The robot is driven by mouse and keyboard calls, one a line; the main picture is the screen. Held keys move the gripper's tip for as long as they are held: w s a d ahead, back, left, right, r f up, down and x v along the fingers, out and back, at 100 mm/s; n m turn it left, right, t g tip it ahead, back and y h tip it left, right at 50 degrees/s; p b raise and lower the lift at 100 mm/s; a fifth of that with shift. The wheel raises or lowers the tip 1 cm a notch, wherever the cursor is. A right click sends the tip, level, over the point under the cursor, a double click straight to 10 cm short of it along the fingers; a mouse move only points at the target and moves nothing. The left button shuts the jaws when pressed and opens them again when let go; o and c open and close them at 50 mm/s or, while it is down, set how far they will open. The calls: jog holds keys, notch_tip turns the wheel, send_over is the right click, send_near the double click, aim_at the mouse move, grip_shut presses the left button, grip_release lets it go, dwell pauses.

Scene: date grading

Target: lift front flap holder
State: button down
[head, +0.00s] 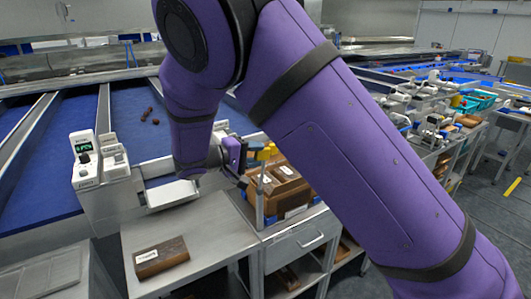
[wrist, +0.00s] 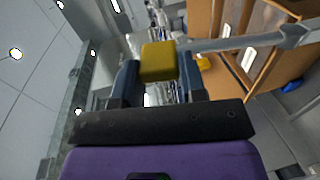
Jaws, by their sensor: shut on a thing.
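My gripper (wrist: 160,82) is shut on a yellow knob (wrist: 158,60) in the wrist view, with one dark finger on each side. The knob sits at the end of a grey metal rod (wrist: 245,41) that runs off to the right, apparently the front flap holder. In the head view my gripper (head: 243,157) is at the left side of an open brown carton (head: 285,192). Yellow knobs (head: 264,155) show just right of it. My purple arm hides part of the carton's right side. The exact grip is too small to tell in the head view.
A flat brown box with a label (head: 161,257) lies on the steel table (head: 205,235). A white device with a green display (head: 86,160) stands at the left. Loaded benches (head: 440,135) stand at the right.

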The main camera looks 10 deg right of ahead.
jog(key=shift+s+a+f+t+h, duration=0.2)
jog(key=shift+s+a+h, duration=0.05)
jog(key=shift+a+h, duration=0.45)
jog(key=shift+s+a+f+t+h, duration=0.2)
jog(key=shift+a+h, duration=0.45)
jog(key=shift+a, duration=0.05)
jog(key=shift+s+a+f+t+h, duration=0.2)
jog(key=shift+s+a+h, duration=0.05)
jog(key=shift+a+h, duration=0.45)
jog(key=c, duration=0.7)
grip_release()
jog(key=shift+a, duration=0.1)
jog(key=v, duration=1)
jog(key=shift+s+a, duration=0.15)
jog(key=shift+a, duration=0.25)
jog(key=shift+a, duration=0.1)
